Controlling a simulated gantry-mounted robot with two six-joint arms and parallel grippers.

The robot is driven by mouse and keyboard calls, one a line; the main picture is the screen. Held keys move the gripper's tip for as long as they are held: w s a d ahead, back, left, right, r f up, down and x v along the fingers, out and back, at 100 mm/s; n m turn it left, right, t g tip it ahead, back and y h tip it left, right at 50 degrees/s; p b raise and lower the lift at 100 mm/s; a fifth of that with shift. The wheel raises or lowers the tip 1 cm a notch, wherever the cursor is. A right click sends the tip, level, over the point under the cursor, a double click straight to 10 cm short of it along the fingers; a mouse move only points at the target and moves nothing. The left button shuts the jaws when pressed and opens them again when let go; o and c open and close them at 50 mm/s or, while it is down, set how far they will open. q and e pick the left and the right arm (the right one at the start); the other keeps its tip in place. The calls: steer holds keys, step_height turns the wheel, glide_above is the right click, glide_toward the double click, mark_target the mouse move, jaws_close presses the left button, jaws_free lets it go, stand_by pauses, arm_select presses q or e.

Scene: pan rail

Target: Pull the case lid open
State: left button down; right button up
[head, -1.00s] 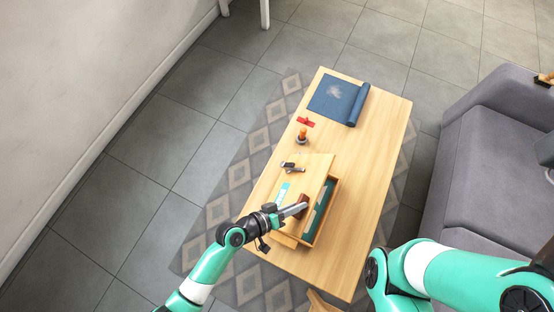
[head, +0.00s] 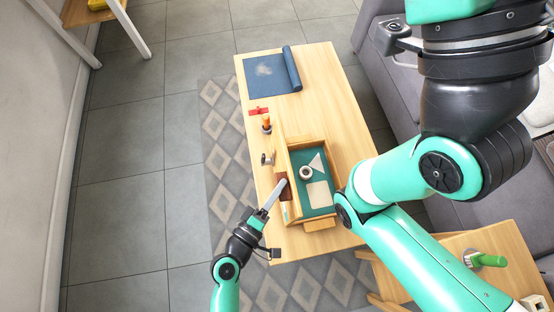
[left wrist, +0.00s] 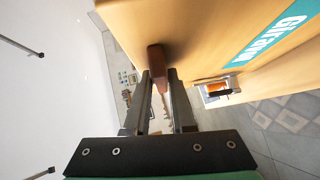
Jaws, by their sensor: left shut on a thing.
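The wooden case (head: 319,221) stands open on the table. Its teal inside holds a white triangle, a ring-shaped roll and a pale square piece. The lid (head: 283,160) stands steeply raised along the case's left side, seen nearly edge-on. In the left wrist view the lid (left wrist: 200,30) fills the upper right and bears a teal label with white letters. My left gripper (head: 279,186) is shut on the lid's brown handle; the handle (left wrist: 156,60) shows between the fingers in the left wrist view. My right arm reaches in from the right, its gripper out of view.
A blue mat (head: 265,76), partly rolled, lies at the table's far end. A red item (head: 259,110), an orange-topped item (head: 266,124) and a small grey item (head: 267,159) are along the left edge. A wooden seat with a green object (head: 488,260) is at lower right.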

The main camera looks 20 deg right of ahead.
arm_select(q)
steer(key=shift+a+f, duration=0.1)
steer(key=shift+f, duration=0.15)
steer(key=c, duration=0.8)
jaws_free()
steer(key=shift+r, duration=0.1)
steer(key=p+v, duration=0.7)
steer(key=v, duration=0.4)
steer(key=shift+s+a+p, duration=0.2)
steer(key=shift+a+p, duration=0.05)
steer(key=shift+p, duration=0.15)
